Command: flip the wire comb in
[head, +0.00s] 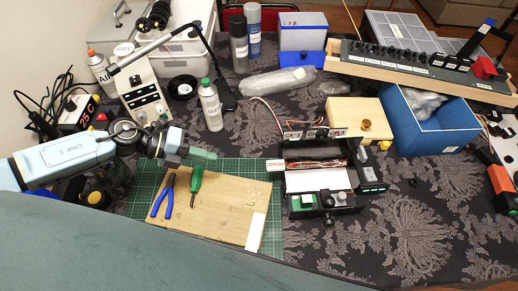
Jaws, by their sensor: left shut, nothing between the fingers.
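A black device (292,181) stands on the table right of the green cutting mat, with a bundle of red and white wires (312,165) lying across it. A row of small labelled blocks (310,134) stands along its back. I cannot tell for certain which part of it is the wire comb. My left gripper (214,155) is shut and empty, above the back edge of the mat and left of the device, apart from it. My right gripper is not in view.
A wooden board (225,207) with blue pliers (161,198) and a green screwdriver (195,183) lies on the mat (142,196). A blue bin (430,140) and wooden box (350,112) stand right. The front right cloth is clear.

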